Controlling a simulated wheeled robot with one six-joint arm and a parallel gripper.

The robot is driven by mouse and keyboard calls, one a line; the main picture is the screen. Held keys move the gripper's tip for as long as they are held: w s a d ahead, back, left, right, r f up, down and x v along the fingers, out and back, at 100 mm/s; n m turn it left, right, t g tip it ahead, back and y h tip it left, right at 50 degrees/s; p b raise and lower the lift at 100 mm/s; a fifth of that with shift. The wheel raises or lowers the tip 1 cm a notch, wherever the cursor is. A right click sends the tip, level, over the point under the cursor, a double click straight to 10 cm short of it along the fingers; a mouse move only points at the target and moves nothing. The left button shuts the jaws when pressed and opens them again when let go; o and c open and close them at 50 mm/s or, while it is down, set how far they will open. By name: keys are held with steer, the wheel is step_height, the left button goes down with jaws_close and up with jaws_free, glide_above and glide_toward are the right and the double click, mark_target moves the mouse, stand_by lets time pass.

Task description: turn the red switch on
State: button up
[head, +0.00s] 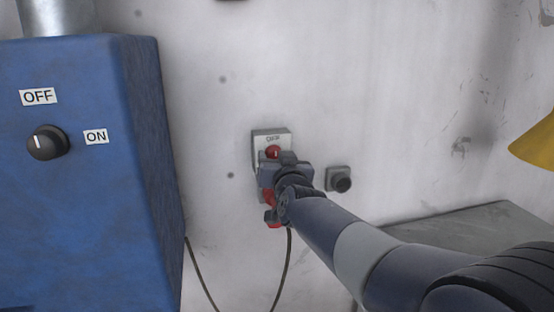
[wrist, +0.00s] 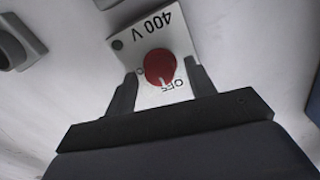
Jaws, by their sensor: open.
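The red switch (head: 273,152) is a round knob on a light plate in a grey wall box. It also shows in the wrist view (wrist: 159,67), where its white mark points to the word OFF; that view shows the plate upside down, with 400 V at its far end. My gripper (head: 274,164) is in front of the box and hides its lower part in the head view. In the wrist view my gripper (wrist: 161,84) is open, with one dark finger on each side of the knob's near part. No finger visibly touches it; the depth gap is unclear.
A blue cabinet (head: 70,220) with a black OFF/ON knob (head: 48,142) stands at left. A grey box with a black round part (head: 339,180) is right of the switch. A cable (head: 287,262) hangs below, near red parts (head: 273,218). A grey surface (head: 455,235) lies at right.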

steer(key=shift+c, duration=0.3)
steer(key=c, duration=0.9)
steer(key=m+b, duration=0.2)
steer(key=m, duration=0.2)
steer(key=shift+f, duration=0.15)
steer(key=m+b, duration=0.1)
steer(key=m, duration=0.3)
steer(key=shift+m+b, duration=0.3)
steer(key=m+b, duration=0.1)
steer(key=m, duration=0.3)
steer(key=m+b, duration=0.1)
steer(key=m, duration=0.3)
steer(key=shift+d+m, duration=0.1)
steer(key=shift+m, duration=0.3)
